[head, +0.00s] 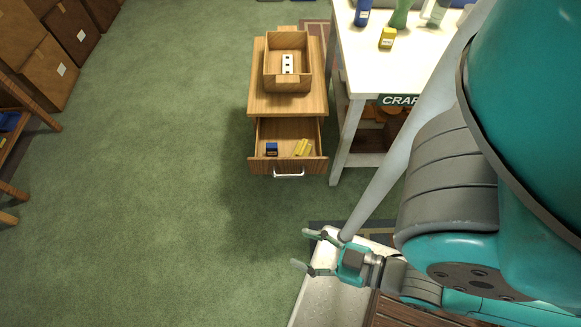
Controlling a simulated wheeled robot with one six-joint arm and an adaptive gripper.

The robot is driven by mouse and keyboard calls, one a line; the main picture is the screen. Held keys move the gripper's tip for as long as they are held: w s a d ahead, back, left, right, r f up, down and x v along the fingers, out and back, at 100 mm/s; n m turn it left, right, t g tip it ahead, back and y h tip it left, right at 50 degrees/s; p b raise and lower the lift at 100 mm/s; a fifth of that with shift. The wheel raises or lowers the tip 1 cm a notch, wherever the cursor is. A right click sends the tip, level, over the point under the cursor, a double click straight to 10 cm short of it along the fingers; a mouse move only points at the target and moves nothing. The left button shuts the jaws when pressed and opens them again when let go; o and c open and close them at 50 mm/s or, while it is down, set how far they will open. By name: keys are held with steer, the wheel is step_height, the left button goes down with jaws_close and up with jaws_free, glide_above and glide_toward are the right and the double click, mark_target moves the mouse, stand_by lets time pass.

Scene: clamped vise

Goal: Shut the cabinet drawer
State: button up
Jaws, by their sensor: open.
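The wooden cabinet (259,102) stands in the upper middle of the head view, beside a white table. Its drawer (285,131) is pulled out toward the bottom of the picture. A silver bar handle (289,173) is on the drawer front (262,167). Inside the drawer lie a dark blue block (271,149) and a yellow object (302,147). My gripper (297,250) is open and empty. It is below the drawer front in the picture, apart from the handle, with its fingers pointing left.
An open wooden box (267,73) with a white dotted block (288,63) in it sits on the cabinet. The white table (384,74) stands close on the right, carrying a yellow block (388,38). Cardboard boxes (50,65) are at upper left. Green carpet (165,150) left of the cabinet is clear.

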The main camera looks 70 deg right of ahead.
steer(key=shift+w+f, duration=0.1)
steer(key=shift+f, duration=0.1)
steer(key=c, duration=0.4)
steer(key=f, duration=0.1)
steer(key=f+n, duration=0.1)
steer(key=w+f+n, duration=0.1)
steer(key=f, duration=0.1)
steer(key=shift+f+g, duration=0.1)
steer(key=shift+g, duration=0.2)
jaws_close()
steer(key=n+g+h, duration=1)
steer(key=n+h, duration=0.1)
steer(key=n, duration=0.9)
glide_toward(249, 161)
steer(key=x, duration=0.5)
steer(key=shift+d+f, duration=0.1)
steer(key=shift+f, duration=0.4)
steer(key=shift+w+d, duration=0.2)
steer(key=shift+d, duration=0.4)
